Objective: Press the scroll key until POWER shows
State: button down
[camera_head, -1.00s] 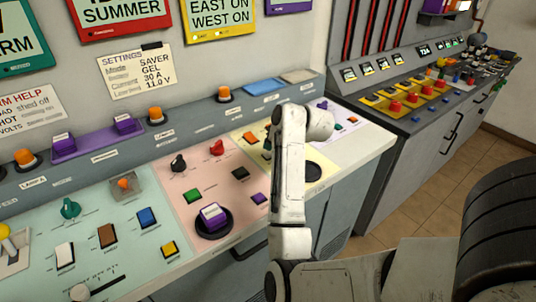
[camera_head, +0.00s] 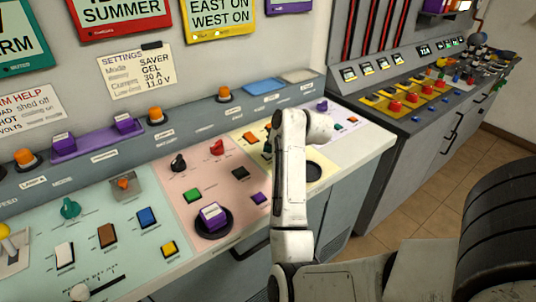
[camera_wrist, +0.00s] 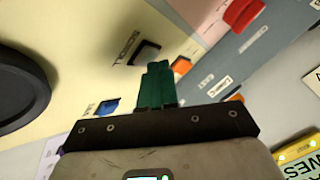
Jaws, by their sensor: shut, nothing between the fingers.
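My gripper (camera_wrist: 158,68) shows in the wrist view with its green fingers closed together and empty. It is over the pale yellow panel (camera_wrist: 85,45). A black key (camera_wrist: 147,51) shows just past the fingertips, and an orange key (camera_wrist: 181,66) is beside them, partly covered. A blue key (camera_wrist: 107,107) is at the left of the fingers. In the head view my arm hides most of the yellow panel (camera_head: 237,137). I see no text reading POWER.
A large black round part (camera_wrist: 18,85) lies left in the wrist view. The pink panel (camera_head: 190,165) carries a purple key (camera_head: 212,215) and knobs. Orange buttons (camera_head: 155,115) stand along the raised back ledge. A yellow wall sign (camera_head: 218,17) reads EAST ON WEST ON.

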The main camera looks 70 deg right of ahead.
aim_at(271, 155)
jog(key=shift+f, duration=0.3)
dwell(0.4)
jog(key=shift+r, duration=0.15)
jog(key=shift+r+p, duration=0.75)
jog(key=shift+p, duration=0.2)
notch_tip(271, 155, up, 5)
jog(key=p, duration=0.5)
jog(key=shift+r, duration=0.1)
jog(key=shift+s, duration=0.1)
dwell(0.5)
